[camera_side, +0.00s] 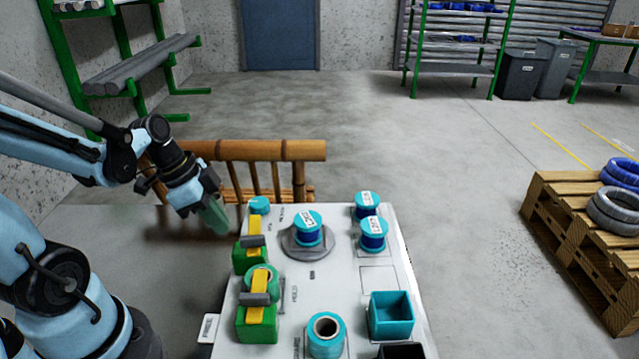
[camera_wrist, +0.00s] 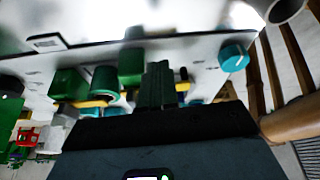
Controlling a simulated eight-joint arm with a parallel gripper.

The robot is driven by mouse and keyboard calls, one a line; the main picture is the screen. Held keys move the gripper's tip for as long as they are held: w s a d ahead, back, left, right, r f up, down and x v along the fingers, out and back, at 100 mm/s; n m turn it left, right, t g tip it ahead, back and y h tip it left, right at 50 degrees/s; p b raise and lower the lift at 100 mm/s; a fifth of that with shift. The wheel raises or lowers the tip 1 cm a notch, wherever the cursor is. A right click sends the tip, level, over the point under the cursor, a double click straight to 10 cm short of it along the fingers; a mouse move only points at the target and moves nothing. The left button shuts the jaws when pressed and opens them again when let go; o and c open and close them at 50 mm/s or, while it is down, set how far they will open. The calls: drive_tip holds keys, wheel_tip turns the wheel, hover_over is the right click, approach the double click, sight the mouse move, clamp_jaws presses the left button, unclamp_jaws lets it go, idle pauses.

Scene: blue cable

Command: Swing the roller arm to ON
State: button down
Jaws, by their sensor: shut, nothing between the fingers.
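Two green blocks with yellow arms stand along the left side of the white panel (camera_side: 338,278). The farther yellow arm (camera_side: 254,228) and the nearer yellow arm (camera_side: 257,313) each have a grey cross-piece that looks like a roller. I cannot tell which is the roller arm, and no ON mark is readable. My gripper (camera_side: 214,217) is shut and empty, just left of the panel's far left corner, apart from both arms. In the wrist view its dark green fingers (camera_wrist: 158,84) overlap the view of the blocks, with a green block (camera_wrist: 131,66) beside them.
A teal knob (camera_side: 259,205) is at the panel's far left corner, close to my gripper. A spool on a grey disc (camera_side: 307,255), two blue spools (camera_side: 372,237), a teal cylinder (camera_side: 326,335) and a teal box (camera_side: 391,316) occupy the panel. A bamboo rack (camera_side: 270,152) stands behind.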

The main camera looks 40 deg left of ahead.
sight(256, 223)
drive_tip(key=shift+w+d, duration=0.95)
drive_tip(key=shift+w, duration=0.2)
drive_tip(key=shift+w+d+m+g+h, duration=0.1)
drive_tip(key=shift+w+m+g+h, duration=0.2)
drive_tip(key=shift+w+m, duration=0.65)
drive_tip(key=shift+w+d+m+g, duration=0.15)
drive_tip(key=shift+m+g, duration=0.15)
drive_tip(key=shift+m, duration=0.75)
drive_tip(key=m, duration=0.2)
drive_tip(key=w+d+m+g+h, duration=0.1)
drive_tip(key=shift+w+m, duration=0.3)
drive_tip(key=shift+m, duration=0.1)
drive_tip(key=shift+w+d, duration=0.35)
drive_tip(key=shift+d, duration=0.05)
drive_tip(key=shift+w+d, duration=0.4)
drive_tip(key=shift+d, duration=0.2)
drive_tip(key=shift+a, duration=0.1)
